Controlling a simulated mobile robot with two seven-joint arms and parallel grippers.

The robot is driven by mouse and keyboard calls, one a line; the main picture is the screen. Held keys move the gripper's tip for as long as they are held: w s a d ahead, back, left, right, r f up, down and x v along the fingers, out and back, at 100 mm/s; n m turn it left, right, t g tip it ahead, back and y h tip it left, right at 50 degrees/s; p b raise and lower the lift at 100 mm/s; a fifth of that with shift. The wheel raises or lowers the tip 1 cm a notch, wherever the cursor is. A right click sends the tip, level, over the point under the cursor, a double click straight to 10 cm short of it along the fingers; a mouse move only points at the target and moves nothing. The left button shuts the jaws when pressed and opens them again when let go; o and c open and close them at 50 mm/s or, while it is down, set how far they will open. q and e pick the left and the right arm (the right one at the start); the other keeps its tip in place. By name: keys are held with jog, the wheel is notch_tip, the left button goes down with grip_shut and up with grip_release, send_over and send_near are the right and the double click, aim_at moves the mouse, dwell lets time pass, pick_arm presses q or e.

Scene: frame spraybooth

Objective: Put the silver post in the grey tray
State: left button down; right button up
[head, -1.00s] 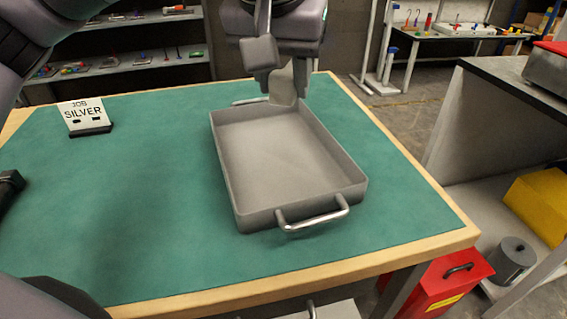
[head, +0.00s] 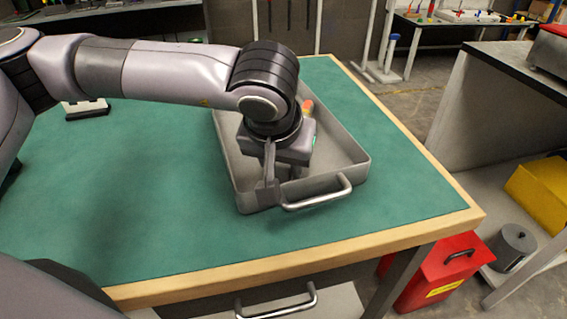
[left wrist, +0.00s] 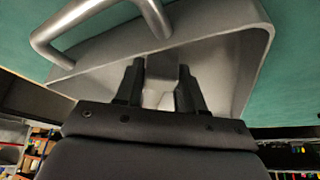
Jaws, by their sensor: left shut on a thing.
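My left gripper (head: 278,182) is over the near part of the grey tray (head: 355,169) in the head view, its fingers pointing down. In the left wrist view it (left wrist: 160,68) is shut on a pale grey piece, the silver post (left wrist: 162,92), of which only a part shows between the fingers. The tray's wall and bar handle (left wrist: 100,28) are close by in that view. I cannot tell whether the post touches the tray floor. In the head view the post is hidden behind the gripper. My right gripper is not in view.
The tray sits on a green-topped table (head: 130,215) with a wooden edge. A small sign (head: 85,108) stands at the back left, partly behind my arm. A small orange-red patch (head: 307,105) shows beside my wrist; I cannot tell what it is.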

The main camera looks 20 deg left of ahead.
pick_arm(q)
jog(key=shift+f, duration=0.15)
jog(key=shift+f+b, duration=0.25)
jog(key=shift+b, duration=0.05)
jog(key=c, duration=0.7)
grip_release()
jog(key=shift+r, duration=0.1)
jog(key=shift+r+p, duration=0.25)
jog(key=shift+p, duration=0.15)
jog(key=v, duration=1.1)
jog(key=shift+s+r, duration=0.2)
jog(key=shift+r, duration=0.15)
